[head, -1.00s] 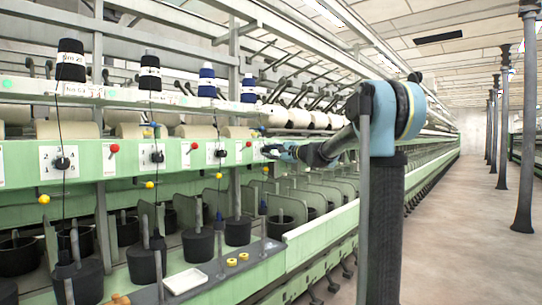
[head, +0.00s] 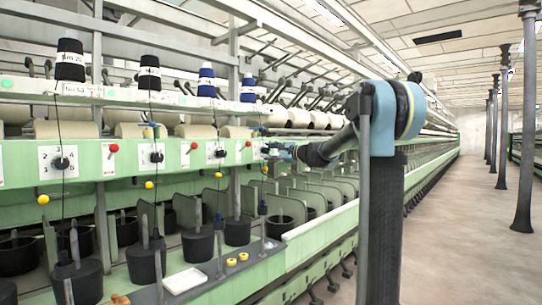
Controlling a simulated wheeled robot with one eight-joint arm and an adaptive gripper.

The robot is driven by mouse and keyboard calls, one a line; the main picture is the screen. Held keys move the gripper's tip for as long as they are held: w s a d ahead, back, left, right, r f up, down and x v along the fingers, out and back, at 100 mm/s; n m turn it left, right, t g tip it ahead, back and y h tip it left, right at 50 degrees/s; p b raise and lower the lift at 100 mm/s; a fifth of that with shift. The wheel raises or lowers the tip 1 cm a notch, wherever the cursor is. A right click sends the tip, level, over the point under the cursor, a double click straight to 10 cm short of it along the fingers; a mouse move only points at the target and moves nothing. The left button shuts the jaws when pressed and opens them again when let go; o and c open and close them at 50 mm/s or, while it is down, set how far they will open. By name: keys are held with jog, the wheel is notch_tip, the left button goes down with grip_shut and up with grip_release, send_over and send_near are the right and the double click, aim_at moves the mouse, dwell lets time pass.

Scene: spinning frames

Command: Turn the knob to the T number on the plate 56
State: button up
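My gripper (head: 268,150) is at the green panel (head: 120,157), at its far end in view, right of the last clearly visible knob. Its fingers are small and seen from the side, so whether they are open or touch a knob there is unclear. Black knobs sit on white number dials: a near one (head: 61,163), a middle one (head: 157,157) and a farther one (head: 220,153). The dial at my gripper is mostly hidden. Small plates such as the near one (head: 75,90) sit on the white rail above; I cannot read a 56 on any.
Red balls (head: 113,148) stick out between the dials. Yellow balls (head: 43,199) hang on threads below. Thread spools (head: 71,60) stand on the rail. A white tray (head: 185,280) lies on the lower ledge. The aisle floor (head: 450,240) at right is clear.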

jog(key=shift+d, duration=0.1)
jog(key=v, duration=1.1)
jog(key=shift+s+d, duration=0.25)
jog(key=shift+d, duration=0.1)
